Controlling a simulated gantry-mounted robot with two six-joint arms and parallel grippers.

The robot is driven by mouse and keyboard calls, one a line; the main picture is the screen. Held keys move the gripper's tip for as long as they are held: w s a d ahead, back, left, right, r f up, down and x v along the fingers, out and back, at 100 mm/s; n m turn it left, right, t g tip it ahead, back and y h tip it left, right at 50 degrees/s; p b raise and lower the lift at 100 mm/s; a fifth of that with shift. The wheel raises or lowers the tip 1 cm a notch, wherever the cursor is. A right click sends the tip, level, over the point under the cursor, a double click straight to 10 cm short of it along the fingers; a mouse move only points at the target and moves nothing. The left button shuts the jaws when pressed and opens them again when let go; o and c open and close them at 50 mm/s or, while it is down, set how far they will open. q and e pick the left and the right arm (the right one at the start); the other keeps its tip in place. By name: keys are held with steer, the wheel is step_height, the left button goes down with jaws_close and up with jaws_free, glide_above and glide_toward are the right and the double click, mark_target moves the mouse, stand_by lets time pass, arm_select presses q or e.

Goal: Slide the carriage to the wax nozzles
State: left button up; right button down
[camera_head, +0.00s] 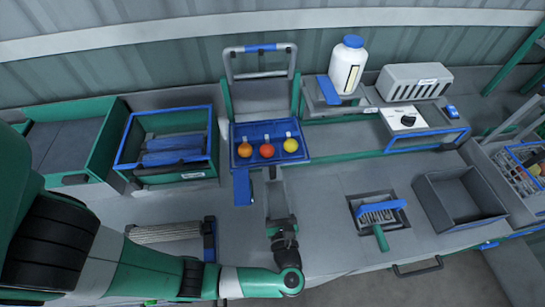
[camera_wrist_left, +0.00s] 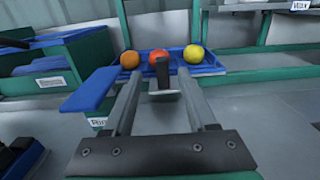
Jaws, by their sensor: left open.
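The carriage is a blue tray (camera_head: 240,130) holding an orange, a red and a yellow tomato (camera_head: 290,145); it stands at the left station, under an upright grey frame. The tray also shows ahead in the left wrist view (camera_wrist_left: 215,69). A dark upright tab (camera_wrist_left: 165,76) on its near side shows between my fingers. My left gripper (camera_head: 275,181) is open, its fingers pointing at the tray's front and on either side of the tab; I cannot tell whether they touch it. A WAX label (camera_wrist_left: 300,5) shows at upper right. The nozzles themselves are not clearly distinguishable.
A blue paddle (camera_head: 242,187) juts from the station's front left. To the right stand a white bottle (camera_head: 348,65), a slotted grey box (camera_head: 413,80) and a white control box (camera_head: 404,119). A brush (camera_head: 378,214) and an empty grey bin (camera_head: 460,198) are at front right.

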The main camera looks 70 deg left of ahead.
arm_select(q)
steer(key=x, duration=1.1)
steer(key=shift+w+a, duration=0.25)
jaws_close()
stand_by(0.9)
